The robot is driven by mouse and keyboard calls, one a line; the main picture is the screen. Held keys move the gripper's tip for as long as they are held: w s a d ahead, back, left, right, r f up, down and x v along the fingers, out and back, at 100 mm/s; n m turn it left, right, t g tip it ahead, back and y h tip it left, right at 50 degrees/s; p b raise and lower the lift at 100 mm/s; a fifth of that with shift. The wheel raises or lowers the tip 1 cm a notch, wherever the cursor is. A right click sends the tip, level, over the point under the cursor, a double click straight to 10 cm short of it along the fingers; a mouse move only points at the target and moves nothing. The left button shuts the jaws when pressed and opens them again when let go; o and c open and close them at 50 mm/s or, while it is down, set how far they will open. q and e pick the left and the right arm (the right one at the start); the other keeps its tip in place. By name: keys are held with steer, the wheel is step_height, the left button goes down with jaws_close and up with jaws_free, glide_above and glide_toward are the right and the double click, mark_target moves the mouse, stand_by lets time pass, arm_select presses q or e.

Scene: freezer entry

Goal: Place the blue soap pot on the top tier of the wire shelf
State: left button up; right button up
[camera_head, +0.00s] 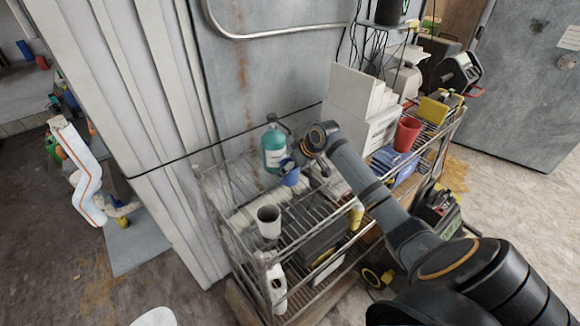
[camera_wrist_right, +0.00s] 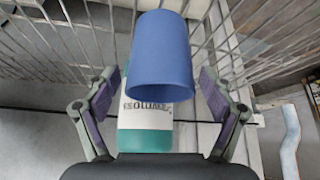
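The blue soap pot (camera_head: 290,177) is at the top tier of the wire shelf (camera_head: 240,203), right beside a teal bottle. Whether its base touches the wires cannot be told. My right gripper (camera_head: 292,163) reaches in over the shelf at the pot. In the right wrist view the pot (camera_wrist_right: 160,55) is between the two spread fingers of the right gripper (camera_wrist_right: 160,85), with a narrow gap visible on each side, so the gripper looks open around it. My left gripper is not in view.
The teal bottle (camera_head: 275,150) stands close behind the pot; it also shows in the wrist view (camera_wrist_right: 145,125). A white cup (camera_head: 269,222) is at the shelf's front. A red cup (camera_head: 407,134) and white boxes (camera_head: 362,105) are to the right. A metal wall is behind.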

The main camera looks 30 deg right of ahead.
steer(key=shift+r, duration=0.25)
steer(key=b+v, duration=0.2)
steer(key=v, duration=1)
